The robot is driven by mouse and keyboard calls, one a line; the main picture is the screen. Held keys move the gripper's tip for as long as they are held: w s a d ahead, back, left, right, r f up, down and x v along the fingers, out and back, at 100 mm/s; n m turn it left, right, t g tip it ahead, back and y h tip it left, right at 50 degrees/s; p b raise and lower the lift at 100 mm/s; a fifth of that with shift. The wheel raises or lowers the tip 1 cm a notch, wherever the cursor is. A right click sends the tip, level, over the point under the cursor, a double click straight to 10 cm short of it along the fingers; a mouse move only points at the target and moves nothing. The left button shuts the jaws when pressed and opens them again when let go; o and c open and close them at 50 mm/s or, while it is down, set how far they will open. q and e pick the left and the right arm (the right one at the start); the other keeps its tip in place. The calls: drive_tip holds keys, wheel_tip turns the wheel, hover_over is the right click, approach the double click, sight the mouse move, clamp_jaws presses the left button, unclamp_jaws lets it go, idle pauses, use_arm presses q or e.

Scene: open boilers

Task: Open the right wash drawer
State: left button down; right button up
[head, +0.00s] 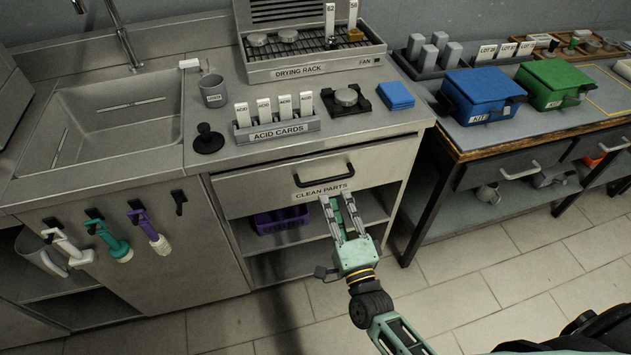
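The drawer with the "CLEAN PARTS" label (262,190) is in the wash counter below the drying rack, right of the sink. Its front looks flush with the counter, so it appears closed. Its dark bar handle (323,176) is in the upper middle of the front. My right gripper (338,200) is just below and slightly right of the handle, its fingers pointing at the drawer's lower edge. The fingers are apart with nothing held between them, and the handle is not between them. My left gripper is not in view.
A purple bin (281,219) sits on the open shelf under the drawer. An acid cards holder (277,131) and a blue sponge (396,95) stand on the counter above. A bench (548,133) with blue and green boxes is at right. The tiled floor in front looks clear.

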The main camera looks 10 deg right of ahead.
sight(328, 178)
drive_tip(key=w, duration=0.2)
drive_tip(key=w+r, duration=0.1)
drive_tip(key=w, duration=0.1)
drive_tip(key=w+b, duration=0.1)
drive_tip(key=w, duration=0.2)
drive_tip(key=shift+w+a+r, duration=0.1)
drive_tip(key=shift+r, duration=0.2)
clamp_jaws()
